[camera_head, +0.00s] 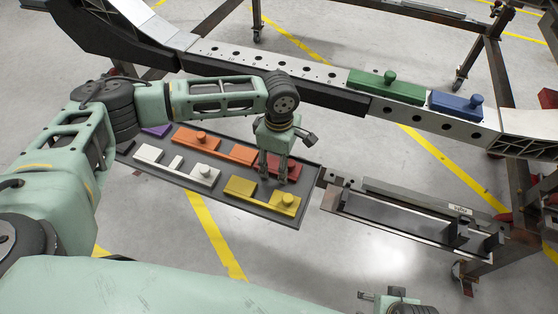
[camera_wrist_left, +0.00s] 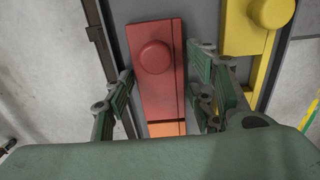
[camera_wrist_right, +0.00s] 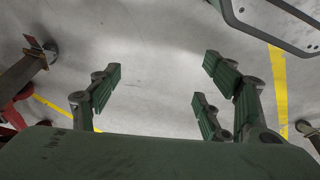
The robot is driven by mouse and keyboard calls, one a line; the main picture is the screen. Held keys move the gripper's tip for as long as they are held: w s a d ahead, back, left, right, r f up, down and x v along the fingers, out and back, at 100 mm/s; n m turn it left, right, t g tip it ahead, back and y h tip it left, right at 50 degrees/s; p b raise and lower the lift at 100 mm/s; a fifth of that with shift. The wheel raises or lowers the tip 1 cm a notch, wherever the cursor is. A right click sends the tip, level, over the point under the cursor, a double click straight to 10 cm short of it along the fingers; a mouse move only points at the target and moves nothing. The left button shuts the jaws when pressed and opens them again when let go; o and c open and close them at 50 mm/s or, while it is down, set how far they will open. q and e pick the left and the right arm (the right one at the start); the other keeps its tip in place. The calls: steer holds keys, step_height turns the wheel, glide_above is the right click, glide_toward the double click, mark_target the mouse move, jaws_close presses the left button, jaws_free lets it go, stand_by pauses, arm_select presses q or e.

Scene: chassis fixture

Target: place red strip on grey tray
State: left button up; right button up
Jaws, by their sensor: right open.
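The red strip (camera_head: 292,172), with a round knob, is at the right end of the dark grey tray (camera_head: 222,194), beside an orange strip and a yellow strip. My left gripper (camera_head: 273,170) points down over it. In the left wrist view the red strip (camera_wrist_left: 152,75) runs between my left fingers (camera_wrist_left: 160,85), which are close to its two long edges. I cannot tell whether they press on it or whether it is lifted. My right gripper (camera_wrist_right: 160,90) is open and empty above bare floor.
The tray also holds orange (camera_head: 200,139), white (camera_head: 202,174), yellow (camera_head: 284,203) and purple (camera_head: 157,131) strips. Behind it, a long metal beam bears a green block (camera_head: 385,88) and a blue block (camera_head: 457,105). A metal fixture (camera_head: 400,212) stands right of the tray.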

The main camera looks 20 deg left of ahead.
arm_select(q)
steer(key=shift+r, duration=0.35)
step_height(320, 180, up, 12)
steer(key=p, duration=0.2)
steer(key=shift+f+p, duration=0.2)
steer(key=shift+p, duration=0.1)
arm_select(e)
steer(key=s+f, duration=0.3)
steer(key=f, duration=0.5)
steer(key=shift+s+d+f+g, duration=0.15)
steer(key=shift+d+f+g, duration=0.05)
steer(key=shift+f+g, duration=0.1)
